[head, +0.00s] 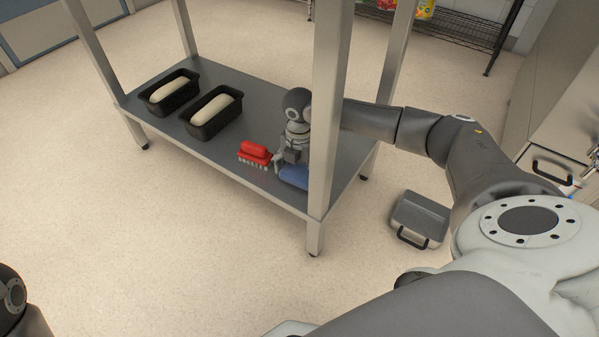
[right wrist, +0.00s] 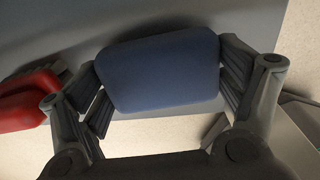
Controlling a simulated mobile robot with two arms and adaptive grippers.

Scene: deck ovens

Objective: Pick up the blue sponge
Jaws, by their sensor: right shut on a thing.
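The blue sponge (head: 294,177) is at the front right of the low grey shelf (head: 215,153), partly hidden by a table leg and my gripper. In the right wrist view the sponge (right wrist: 160,70) sits between the two fingers of my right gripper (right wrist: 161,88), which touch its two ends. My right gripper (head: 286,168) is shut on it, reaching in behind the table leg. I cannot tell whether the sponge touches the shelf. My left gripper is out of view.
A red brush (head: 254,152) lies just left of the sponge, also in the right wrist view (right wrist: 25,104). Two black loaf pans (head: 205,127) with dough stand further left. A steel leg (head: 330,120) is close to my right arm. A grey case (head: 420,215) is on the floor.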

